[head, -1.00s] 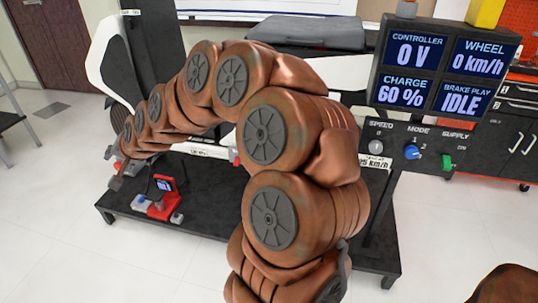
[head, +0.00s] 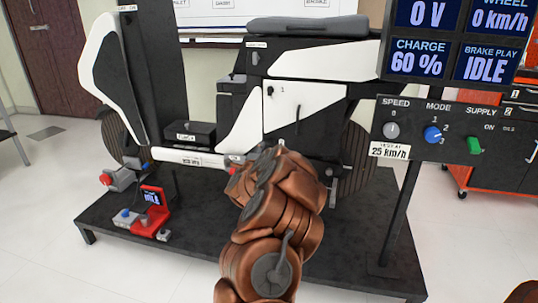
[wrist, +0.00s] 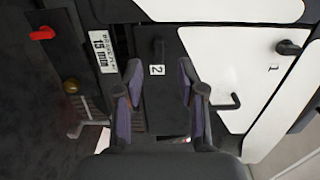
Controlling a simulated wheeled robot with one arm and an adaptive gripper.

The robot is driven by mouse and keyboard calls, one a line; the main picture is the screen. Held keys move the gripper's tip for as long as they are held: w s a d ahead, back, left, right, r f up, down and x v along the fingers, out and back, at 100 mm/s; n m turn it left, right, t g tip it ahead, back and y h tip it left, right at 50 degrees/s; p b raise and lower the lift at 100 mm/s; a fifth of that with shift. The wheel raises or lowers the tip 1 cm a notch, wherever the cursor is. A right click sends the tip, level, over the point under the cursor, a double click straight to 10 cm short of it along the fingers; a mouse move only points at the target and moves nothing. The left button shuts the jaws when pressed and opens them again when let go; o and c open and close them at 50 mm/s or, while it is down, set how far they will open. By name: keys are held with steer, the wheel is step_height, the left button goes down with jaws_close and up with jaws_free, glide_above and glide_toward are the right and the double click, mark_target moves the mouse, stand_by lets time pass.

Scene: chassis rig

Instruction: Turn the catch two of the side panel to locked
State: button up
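The white side panel (head: 283,112) of the chassis shows in the head view, with a dark handle and catch one (head: 270,90) marked 1 at its upper left. In the wrist view the panel (wrist: 232,60) is on the right, with its handle (wrist: 225,103) and catch one (wrist: 288,47). Catch two (wrist: 158,48), a small dark knob above a label "2", sits on a dark strip left of the white area. My gripper (wrist: 158,75) is open and empty, its fingers to either side below catch two. In the head view my arm hides catch two and the gripper.
In the wrist view a red knob (wrist: 42,33), a "15 mm" label (wrist: 103,52) and a brass knob (wrist: 71,86) lie left of catch two. In the head view a control panel (head: 445,130) stands at right, and a red device (head: 151,212) sits on the black platform (head: 200,250).

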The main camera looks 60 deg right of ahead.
mark_target(270, 143)
steer(key=shift+w+d+f+b, duration=0.15)
steer(key=shift+d+b, duration=0.3)
steer(key=shift+d, duration=0.85)
steer(key=shift+w+d+f+b, duration=0.15)
steer(key=shift+d+b, duration=0.25)
steer(key=shift+d, duration=0.9)
steer(key=shift+b+x, duration=0.5)
steer(key=shift+x, duration=1.05)
steer(key=shift+r, duration=0.1)
jaws_close()
